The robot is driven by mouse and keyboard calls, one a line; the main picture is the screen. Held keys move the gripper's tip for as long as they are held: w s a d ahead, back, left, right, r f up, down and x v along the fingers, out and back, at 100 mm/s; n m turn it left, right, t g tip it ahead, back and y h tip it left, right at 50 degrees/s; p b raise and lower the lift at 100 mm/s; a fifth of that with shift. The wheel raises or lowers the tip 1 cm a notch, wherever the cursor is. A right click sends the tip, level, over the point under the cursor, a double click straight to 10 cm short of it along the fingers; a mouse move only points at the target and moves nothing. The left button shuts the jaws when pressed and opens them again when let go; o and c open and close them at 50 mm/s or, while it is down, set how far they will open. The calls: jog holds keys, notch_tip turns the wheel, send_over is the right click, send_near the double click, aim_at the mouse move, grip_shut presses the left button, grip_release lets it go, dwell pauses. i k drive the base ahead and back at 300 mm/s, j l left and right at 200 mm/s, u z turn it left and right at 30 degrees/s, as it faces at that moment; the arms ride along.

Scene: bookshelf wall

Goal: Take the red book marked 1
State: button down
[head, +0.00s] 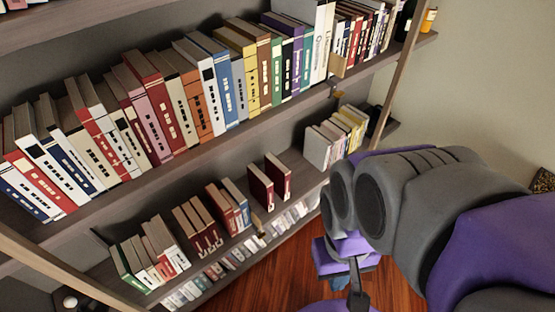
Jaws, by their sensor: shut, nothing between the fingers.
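Two dark red books stand upright and a little apart on the lower shelf in the head view, a left one (260,188) and a right one (277,178). I cannot read a number 1 on either. Several other red books stand on the shelf above, including one (149,98) in the packed row. My purple and grey arm fills the right side. My gripper (357,287) shows low in the picture, below the arm's rounded joint and partly hidden by it. It is shut and empty, apart from the books and to their right.
The upper shelf (190,150) holds a tight row of books. On the lower shelf, more book groups stand to the left, and pale books (318,148) stand to the right. Bare shelf surrounds the two red books. Wood floor (285,270) is open below.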

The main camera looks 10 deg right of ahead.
aim_at(280, 175)
jog(key=l+u, duration=0.25)
jog(key=l, duration=0.3)
jog(key=l+u, duration=0.25)
jog(key=l, duration=0.3)
jog(key=k+l+u, duration=0.25)
jog(key=l, duration=0.25)
jog(key=l+u, duration=0.25)
jog(key=l, duration=0.3)
